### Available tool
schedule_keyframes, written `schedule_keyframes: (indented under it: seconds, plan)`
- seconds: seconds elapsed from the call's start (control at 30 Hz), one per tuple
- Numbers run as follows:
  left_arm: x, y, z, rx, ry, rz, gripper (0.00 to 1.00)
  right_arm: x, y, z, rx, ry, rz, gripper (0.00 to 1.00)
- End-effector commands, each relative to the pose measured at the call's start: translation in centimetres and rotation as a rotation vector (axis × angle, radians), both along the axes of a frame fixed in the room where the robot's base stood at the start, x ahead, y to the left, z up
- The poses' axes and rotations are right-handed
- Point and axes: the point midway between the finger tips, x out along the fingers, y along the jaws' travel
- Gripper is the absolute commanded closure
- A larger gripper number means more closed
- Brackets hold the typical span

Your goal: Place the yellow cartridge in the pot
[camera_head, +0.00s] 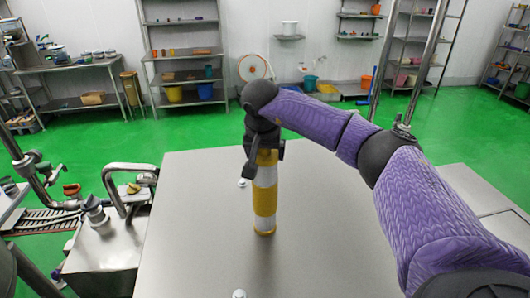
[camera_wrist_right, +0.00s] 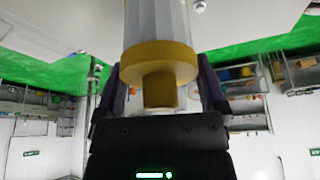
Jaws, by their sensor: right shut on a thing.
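The yellow cartridge (camera_head: 265,200) is a tall, upright cylinder with yellow and white bands in the head view. My right gripper (camera_head: 263,152) is shut on its upper end. In the wrist view, the cartridge (camera_wrist_right: 158,58) sits between the two dark fingers, with its yellow collar and narrower yellow neck towards the palm. Its far end is cut off there. In the head view its lower end is over the steel tabletop, and I cannot tell whether it touches. I cannot clearly make out a pot. My left gripper is not in view.
The steel table (camera_head: 330,240) is mostly bare around the cartridge, with small white fittings (camera_head: 242,183) on it. A steel machine with pipes (camera_head: 105,245) stands at the table's left. Shelves (camera_head: 185,60) with tubs line the far wall, beyond the green floor.

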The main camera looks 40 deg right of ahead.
Motion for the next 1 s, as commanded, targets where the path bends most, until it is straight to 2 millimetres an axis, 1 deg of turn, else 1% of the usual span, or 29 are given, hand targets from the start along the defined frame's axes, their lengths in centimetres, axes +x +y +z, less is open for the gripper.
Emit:
schedule_keyframes:
  seconds: [0.17,0.27,0.3,0.53,0.63,0.67,0.77,0.9,1.0]
  plan:
    - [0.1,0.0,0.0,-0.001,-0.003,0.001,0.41,0.0,0.0,0.0,0.000,-0.001,0.000,1.00]
    - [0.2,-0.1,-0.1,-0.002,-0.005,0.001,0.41,0.0,0.0,-0.3,0.000,-0.001,0.000,1.00]
    - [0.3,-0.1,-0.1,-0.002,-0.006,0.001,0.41,0.0,0.0,-0.2,0.000,-0.001,0.000,0.01]
    - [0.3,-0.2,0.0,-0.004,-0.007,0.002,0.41,0.0,0.0,-0.1,0.000,-0.001,0.000,0.00]
    - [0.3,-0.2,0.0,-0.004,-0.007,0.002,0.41,-0.1,0.2,0.9,0.000,-0.005,0.002,0.00]
    - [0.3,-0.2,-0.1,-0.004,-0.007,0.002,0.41,-0.2,0.4,1.5,0.000,-0.006,0.001,0.00]
    - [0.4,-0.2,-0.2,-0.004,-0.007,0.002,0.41,-1.0,1.2,4.0,0.000,-0.007,0.003,0.00]
    - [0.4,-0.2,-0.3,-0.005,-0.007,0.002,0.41,-2.0,2.3,7.7,0.001,-0.007,0.003,0.00]
    - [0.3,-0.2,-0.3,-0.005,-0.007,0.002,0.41,-2.6,2.9,9.7,-0.001,-0.005,0.001,0.00]
